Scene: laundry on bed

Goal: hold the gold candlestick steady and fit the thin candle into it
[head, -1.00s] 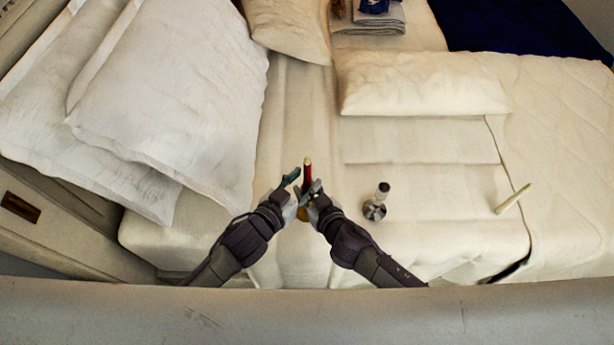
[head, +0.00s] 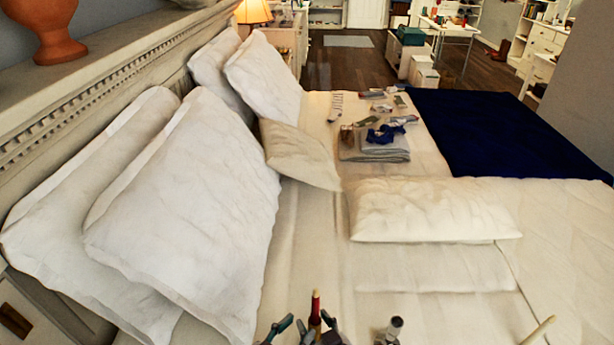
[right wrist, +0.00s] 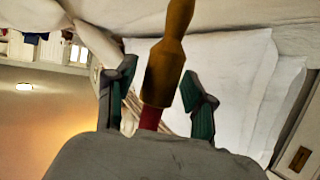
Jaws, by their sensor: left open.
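A red candle (head: 316,303) with a pale tip stands upright between my grippers at the bottom of the head view. In the right wrist view, the gold candlestick (right wrist: 166,65) appears with the red candle (right wrist: 150,118) coming out of its wide end; the candle looks seated in it, but how deep is hidden. My left gripper (head: 290,328) is open just left of the candle. My right gripper (head: 328,328) is close on its right. In the right wrist view, the right gripper's fingers (right wrist: 160,103) are apart, one each side, with a visible gap on the right.
A silver candlestick (head: 393,330) stands to the right on the bed. A cream candle (head: 539,331) lies farther right. White pillows (head: 190,215) fill the left, and a cream pillow (head: 430,210) lies beyond. The bed between is clear.

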